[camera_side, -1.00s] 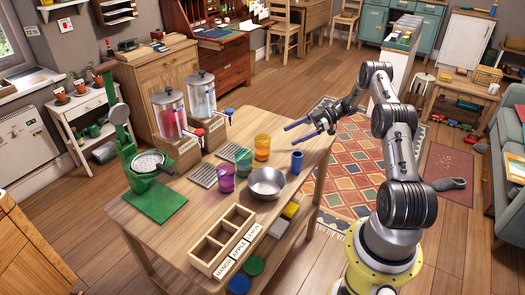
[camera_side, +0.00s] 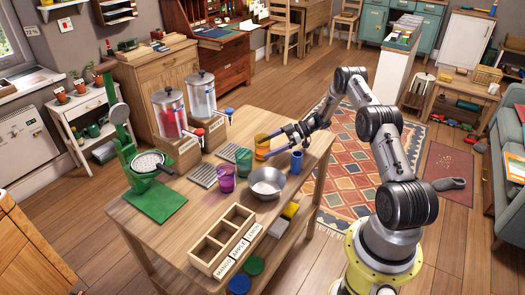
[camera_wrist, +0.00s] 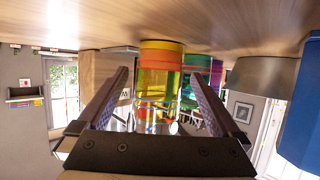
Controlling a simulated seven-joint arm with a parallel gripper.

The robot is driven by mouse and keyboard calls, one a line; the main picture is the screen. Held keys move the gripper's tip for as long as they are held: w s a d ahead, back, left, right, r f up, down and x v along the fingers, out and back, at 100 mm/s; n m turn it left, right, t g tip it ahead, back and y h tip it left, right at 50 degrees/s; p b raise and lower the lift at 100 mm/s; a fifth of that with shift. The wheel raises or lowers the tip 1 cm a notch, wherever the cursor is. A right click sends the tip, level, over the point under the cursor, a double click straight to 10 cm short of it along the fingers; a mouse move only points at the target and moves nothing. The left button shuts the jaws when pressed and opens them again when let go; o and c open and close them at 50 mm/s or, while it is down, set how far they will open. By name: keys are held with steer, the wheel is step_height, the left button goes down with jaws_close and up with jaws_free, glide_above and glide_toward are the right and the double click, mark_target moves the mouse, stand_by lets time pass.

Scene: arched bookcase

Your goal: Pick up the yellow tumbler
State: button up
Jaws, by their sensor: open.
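The yellow tumbler (camera_side: 261,143) stands upright on the wooden table, toward its back right. In the wrist view, which is upside down, the yellow tumbler (camera_wrist: 160,85) appears between my two fingers. My gripper (camera_side: 267,148) is open and low over the table, reaching in from the right with one finger on each side of the tumbler's line. In the wrist view my gripper (camera_wrist: 161,76) shows nothing clamped. I cannot tell how far the fingertips reach past the tumbler, or whether they touch it.
A green tumbler (camera_side: 243,158), a purple tumbler (camera_side: 226,180) and a metal bowl (camera_side: 267,183) stand nearby. A blue cup (camera_side: 297,161) stands just right of my fingers. Two drink dispensers (camera_side: 201,96) are behind left. A labelled wooden box (camera_side: 208,262) sits at the front.

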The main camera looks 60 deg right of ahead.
steer(key=shift+x, duration=1.1)
steer(key=c, duration=1.5)
steer(key=shift+r, duration=0.1)
